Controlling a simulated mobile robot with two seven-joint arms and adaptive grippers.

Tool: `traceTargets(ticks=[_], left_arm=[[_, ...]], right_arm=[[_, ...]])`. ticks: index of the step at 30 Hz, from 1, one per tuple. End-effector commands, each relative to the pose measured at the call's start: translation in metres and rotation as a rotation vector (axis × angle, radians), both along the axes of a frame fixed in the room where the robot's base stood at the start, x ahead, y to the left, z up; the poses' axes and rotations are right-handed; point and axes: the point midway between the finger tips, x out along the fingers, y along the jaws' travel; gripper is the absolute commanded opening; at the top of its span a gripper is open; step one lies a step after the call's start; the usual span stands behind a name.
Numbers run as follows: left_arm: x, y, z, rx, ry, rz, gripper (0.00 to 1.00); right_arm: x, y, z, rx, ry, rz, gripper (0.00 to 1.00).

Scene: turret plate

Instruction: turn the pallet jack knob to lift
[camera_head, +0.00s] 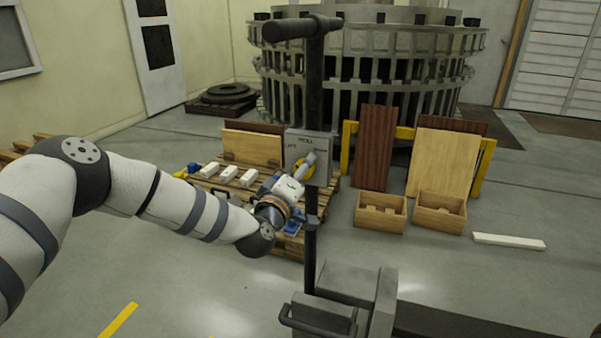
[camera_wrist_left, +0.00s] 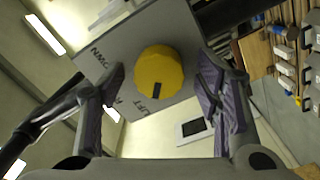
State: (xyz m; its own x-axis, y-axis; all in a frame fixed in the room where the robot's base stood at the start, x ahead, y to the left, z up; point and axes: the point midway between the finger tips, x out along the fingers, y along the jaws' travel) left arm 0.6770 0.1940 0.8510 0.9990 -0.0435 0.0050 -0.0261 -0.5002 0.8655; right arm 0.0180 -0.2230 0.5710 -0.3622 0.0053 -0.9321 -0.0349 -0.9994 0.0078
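The yellow round knob (camera_wrist_left: 158,68) sits on the grey control box (camera_wrist_left: 110,60) of the pallet jack. A black mark on the knob's face is at its lower edge in the left wrist view, toward lettering that seems to read LIFT. My left gripper (camera_wrist_left: 160,88) is open, with one finger on each side of the knob and visible gaps between. In the head view my left gripper (camera_head: 305,168) is at the front of the box (camera_head: 318,146), partly covering the knob (camera_head: 311,172). The box is on the jack's dark upright post (camera_head: 314,85). My right gripper is not in view.
Two wooden boxes (camera_head: 380,213) and leaning boards (camera_head: 376,148) are at right. A T-handle (camera_head: 303,27) tops the post. The floor at left front is mostly clear.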

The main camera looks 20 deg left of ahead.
Motion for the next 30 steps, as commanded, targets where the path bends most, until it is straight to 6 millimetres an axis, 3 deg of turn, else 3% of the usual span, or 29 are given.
traceTargets(ticks=[5, 8, 15, 21, 30], left_arm=[[-0.001, 0.001, 0.001, 0.001, -0.002, 0.001, 0.58], [-0.011, 0.001, 0.001, 0.000, -0.001, 0.000, 0.58], [-0.075, 0.003, 0.000, -0.002, 0.001, 0.000, 0.58], [-0.112, 0.005, 0.000, 0.000, 0.000, 0.000, 0.58], [-0.120, 0.006, 0.000, 0.001, -0.002, 0.001, 0.58]], right_arm=[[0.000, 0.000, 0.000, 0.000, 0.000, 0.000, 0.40], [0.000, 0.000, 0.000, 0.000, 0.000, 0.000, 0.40], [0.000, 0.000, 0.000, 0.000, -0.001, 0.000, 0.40], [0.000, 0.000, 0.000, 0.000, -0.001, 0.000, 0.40], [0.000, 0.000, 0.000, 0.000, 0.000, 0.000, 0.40]])
